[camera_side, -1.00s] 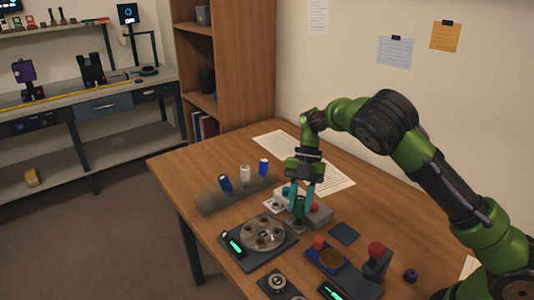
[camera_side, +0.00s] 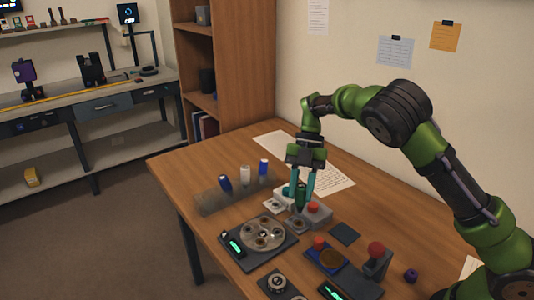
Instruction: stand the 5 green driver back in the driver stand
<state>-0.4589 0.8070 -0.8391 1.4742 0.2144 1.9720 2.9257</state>
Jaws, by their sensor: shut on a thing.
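My gripper (camera_side: 304,198) is shut on the green driver (camera_side: 300,196), a dark green handle between its teal fingertips. It holds the driver upright above the grey block and small round fixture at the middle of the table. The driver's lower end is too small to make out. The driver stand (camera_side: 208,204) is a dark grey bar at the back left of the table, well to the left of my gripper. A blue driver (camera_side: 225,184), a white driver (camera_side: 245,175) and another blue driver (camera_side: 264,167) stand in it; the left blue one looks tilted.
A grey box with a red button (camera_side: 313,207) is close to my gripper. A dark tray (camera_side: 284,252) with a round plate lies in front. A blue tray (camera_side: 325,258) and a post with a red knob (camera_side: 376,250) stand right. White paper (camera_side: 335,178) lies behind.

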